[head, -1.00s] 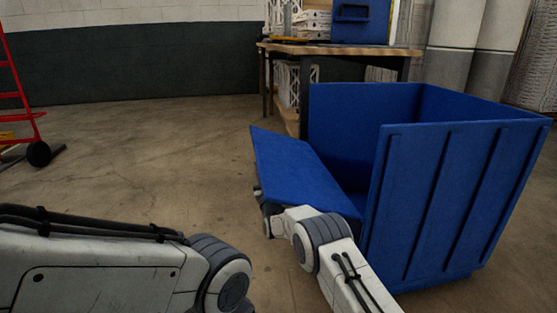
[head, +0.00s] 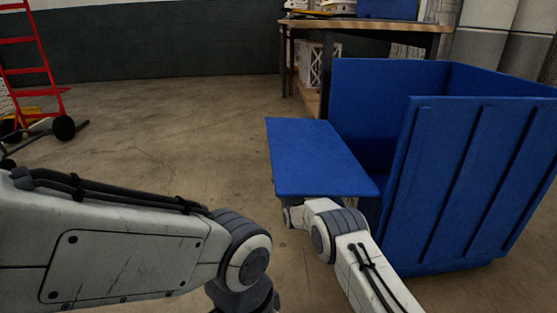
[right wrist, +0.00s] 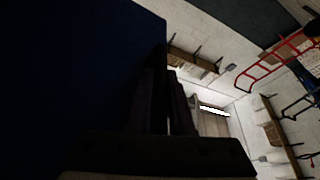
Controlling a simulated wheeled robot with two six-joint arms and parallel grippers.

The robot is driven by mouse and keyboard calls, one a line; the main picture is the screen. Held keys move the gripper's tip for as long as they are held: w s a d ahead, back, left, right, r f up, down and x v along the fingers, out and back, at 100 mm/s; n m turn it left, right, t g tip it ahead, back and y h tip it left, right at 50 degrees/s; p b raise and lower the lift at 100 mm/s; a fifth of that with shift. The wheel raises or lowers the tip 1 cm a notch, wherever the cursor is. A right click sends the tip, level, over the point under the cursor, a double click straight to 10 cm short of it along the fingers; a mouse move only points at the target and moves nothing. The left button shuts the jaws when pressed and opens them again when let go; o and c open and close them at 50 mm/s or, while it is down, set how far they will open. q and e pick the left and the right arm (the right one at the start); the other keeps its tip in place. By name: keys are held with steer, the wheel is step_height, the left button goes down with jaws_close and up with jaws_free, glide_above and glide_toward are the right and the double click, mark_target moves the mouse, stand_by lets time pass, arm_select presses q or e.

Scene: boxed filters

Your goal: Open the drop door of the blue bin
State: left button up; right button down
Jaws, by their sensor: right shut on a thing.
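The blue bin (head: 465,185) stands at the right in the head view, its side facing me upright and ribbed. Its drop door (head: 320,158) is swung outward to the left and lies close to level, leaving an opening in that side. My right arm reaches up to the door's near edge; its gripper is hidden under the door in the head view. In the right wrist view, my right gripper (right wrist: 168,85) is shut on the door, whose dark blue panel (right wrist: 80,70) fills the left. My left arm crosses the lower left; its gripper is out of frame.
A wooden workbench (head: 370,24) with boxes stands behind the bin. A red hand truck (head: 35,70) is at the far left. The concrete floor (head: 170,135) between the hand truck and the door is clear.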

steer(key=c, duration=0.8)
jaws_free()
steer(key=shift+r, duration=0.2)
steer(key=shift+s+d+f+p, duration=0.15)
steer(key=shift+s+p, duration=0.3)
steer(key=shift+p, duration=0.15)
steer(key=p+v, duration=0.6)
steer(key=v, duration=0.3)
steer(key=shift+s+f, duration=0.25)
